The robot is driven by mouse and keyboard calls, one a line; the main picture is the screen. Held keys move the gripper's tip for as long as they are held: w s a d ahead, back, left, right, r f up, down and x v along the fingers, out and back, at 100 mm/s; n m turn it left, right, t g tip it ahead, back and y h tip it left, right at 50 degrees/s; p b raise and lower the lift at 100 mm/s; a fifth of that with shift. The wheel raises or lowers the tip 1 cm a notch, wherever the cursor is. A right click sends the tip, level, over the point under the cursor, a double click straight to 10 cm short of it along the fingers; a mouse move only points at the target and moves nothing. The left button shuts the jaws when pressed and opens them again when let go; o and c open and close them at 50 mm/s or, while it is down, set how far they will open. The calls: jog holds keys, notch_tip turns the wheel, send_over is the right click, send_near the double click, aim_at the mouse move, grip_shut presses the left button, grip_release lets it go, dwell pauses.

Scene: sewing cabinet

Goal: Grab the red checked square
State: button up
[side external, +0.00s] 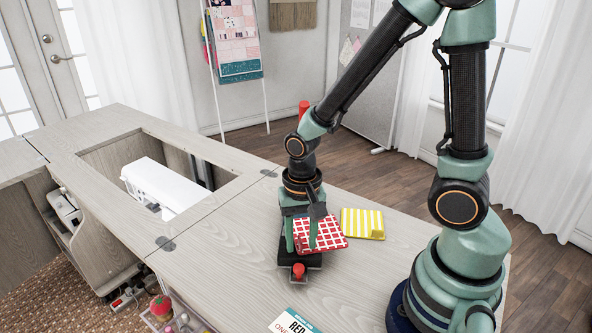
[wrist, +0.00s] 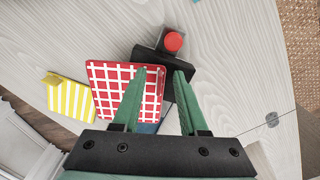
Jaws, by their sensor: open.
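The red checked square (side external: 328,233) lies on the wooden cabinet top, beside or partly over a dark block. It also shows in the wrist view (wrist: 105,85), left of centre. My gripper (side external: 301,248) is open, low over the left part of the square in the side view. In the wrist view my gripper (wrist: 159,73) has its left finger across the square and its right finger beyond the square's right edge. The square's right edge shows between the fingers. I cannot tell whether a finger touches it.
A black block with a red knob (side external: 298,270) stands close by; the knob also shows in the wrist view (wrist: 173,41). A yellow striped piece (side external: 368,224) lies right of the square. A lettered card (side external: 292,323) is at the front. A white sewing machine (side external: 160,185) sits in the cabinet opening.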

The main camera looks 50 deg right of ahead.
grip_shut()
jog(key=shift+r, duration=0.1)
